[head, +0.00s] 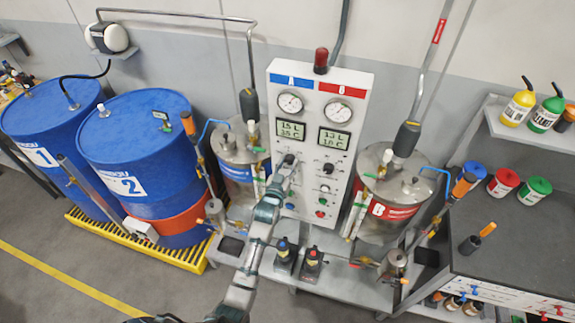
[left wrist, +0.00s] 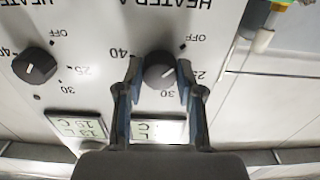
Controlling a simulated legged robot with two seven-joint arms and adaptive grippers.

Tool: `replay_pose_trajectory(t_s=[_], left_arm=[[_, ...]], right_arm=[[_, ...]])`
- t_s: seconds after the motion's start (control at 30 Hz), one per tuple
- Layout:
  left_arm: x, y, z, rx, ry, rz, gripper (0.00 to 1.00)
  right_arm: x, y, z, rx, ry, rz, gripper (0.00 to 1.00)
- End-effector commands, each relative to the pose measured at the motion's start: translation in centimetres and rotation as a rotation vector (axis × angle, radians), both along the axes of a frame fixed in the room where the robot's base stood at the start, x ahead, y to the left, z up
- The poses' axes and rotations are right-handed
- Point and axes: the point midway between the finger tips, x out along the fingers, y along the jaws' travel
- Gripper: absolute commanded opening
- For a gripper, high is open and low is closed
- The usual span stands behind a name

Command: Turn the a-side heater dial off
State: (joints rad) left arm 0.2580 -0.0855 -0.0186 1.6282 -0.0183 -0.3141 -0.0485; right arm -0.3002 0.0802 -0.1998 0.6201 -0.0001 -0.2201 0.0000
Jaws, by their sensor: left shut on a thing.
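The a-side heater dial (left wrist: 159,70) is a dark round knob under the "HEATER A" lettering, upside down in the left wrist view. Marks OFF, 25, 30 and 40 surround it. I cannot clearly tell which mark its pointer faces. My left gripper (left wrist: 158,82) has a finger on each side of the dial and is shut on it. In the head view my left gripper (head: 287,164) reaches the left half of the white control panel (head: 311,196) and largely hides the dial. My right gripper is not in view.
The b-side dial (head: 328,169) sits close by on the panel; it also shows in the left wrist view (left wrist: 35,66). Gauges and displays are above the dials. Tank B (head: 387,190) stands right of the panel, blue drums (head: 138,150) to the left.

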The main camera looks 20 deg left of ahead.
Motion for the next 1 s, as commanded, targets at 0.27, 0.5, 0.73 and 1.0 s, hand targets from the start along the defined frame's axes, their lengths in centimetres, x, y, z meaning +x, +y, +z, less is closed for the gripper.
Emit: replay_pose_trajectory(t_s=[0.27,0.5,0.73,1.0], left_arm=[[-0.1,-0.1,-1.0,-0.004,0.022,-0.002,0.02],[-0.1,-0.1,-0.8,-0.003,0.017,-0.002,0.62],[-0.1,0.0,-0.4,-0.003,0.009,-0.001,0.62],[-3.2,0.1,-0.5,-0.003,0.009,0.0,0.62]], right_arm=[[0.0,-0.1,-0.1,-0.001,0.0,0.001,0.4],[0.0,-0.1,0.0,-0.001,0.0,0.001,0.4],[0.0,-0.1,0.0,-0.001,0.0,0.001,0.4],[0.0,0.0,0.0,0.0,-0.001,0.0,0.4]])
